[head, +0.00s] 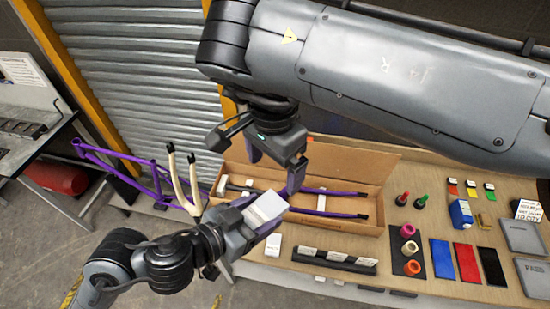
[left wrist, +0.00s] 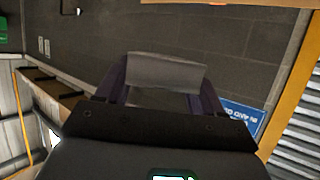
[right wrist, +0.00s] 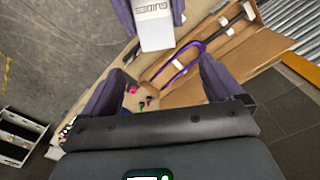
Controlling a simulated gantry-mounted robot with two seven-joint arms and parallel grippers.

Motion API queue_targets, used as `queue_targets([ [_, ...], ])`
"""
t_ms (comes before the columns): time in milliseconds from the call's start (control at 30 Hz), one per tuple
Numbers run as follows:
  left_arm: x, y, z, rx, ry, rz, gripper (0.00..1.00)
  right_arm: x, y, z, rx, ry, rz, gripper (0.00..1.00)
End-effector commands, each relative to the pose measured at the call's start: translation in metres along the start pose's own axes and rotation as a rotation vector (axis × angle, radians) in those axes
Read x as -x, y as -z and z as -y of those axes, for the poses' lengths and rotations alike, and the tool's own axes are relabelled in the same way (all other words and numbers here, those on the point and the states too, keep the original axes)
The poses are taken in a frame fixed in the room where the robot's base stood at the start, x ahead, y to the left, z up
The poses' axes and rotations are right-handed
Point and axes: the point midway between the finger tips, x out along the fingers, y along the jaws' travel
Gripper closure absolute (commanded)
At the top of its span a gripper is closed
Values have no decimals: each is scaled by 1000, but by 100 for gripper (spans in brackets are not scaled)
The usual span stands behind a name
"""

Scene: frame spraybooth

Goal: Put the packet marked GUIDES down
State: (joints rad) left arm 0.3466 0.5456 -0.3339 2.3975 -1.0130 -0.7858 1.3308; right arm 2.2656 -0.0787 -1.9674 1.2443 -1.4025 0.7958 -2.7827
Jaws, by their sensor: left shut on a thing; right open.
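A pale packet (head: 266,207) is clamped between the fingers of my left gripper (head: 258,215), held up in front of the cardboard box. It also shows in the left wrist view (left wrist: 165,72) as a grey slab. In the right wrist view the packet (right wrist: 153,28) carries dark lettering too small to read surely. My right gripper (head: 277,172) is open and empty above the box, just behind the packet. In the right wrist view its fingers (right wrist: 160,88) stand wide apart, with the packet beyond them.
The open cardboard box (head: 360,222) holds a purple fork (head: 335,192) with white wraps. A black rack (head: 335,262) with white labels and a small white block (head: 273,246) lie before it. Coloured rolls (head: 411,250) and flat panels (head: 467,262) are right. A purple frame (head: 130,170) stands left.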

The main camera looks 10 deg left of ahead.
Motion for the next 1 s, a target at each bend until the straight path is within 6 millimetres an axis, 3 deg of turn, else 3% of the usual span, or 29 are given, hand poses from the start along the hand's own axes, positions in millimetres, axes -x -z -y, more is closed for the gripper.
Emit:
queue_targets([
  [600,0,0,0,0,0,-1,63,-90,-1,0,3,-2,4,6],
  [1000,0,0,0,0,0,-1,63,-113,0,0,1,0,2,6],
])
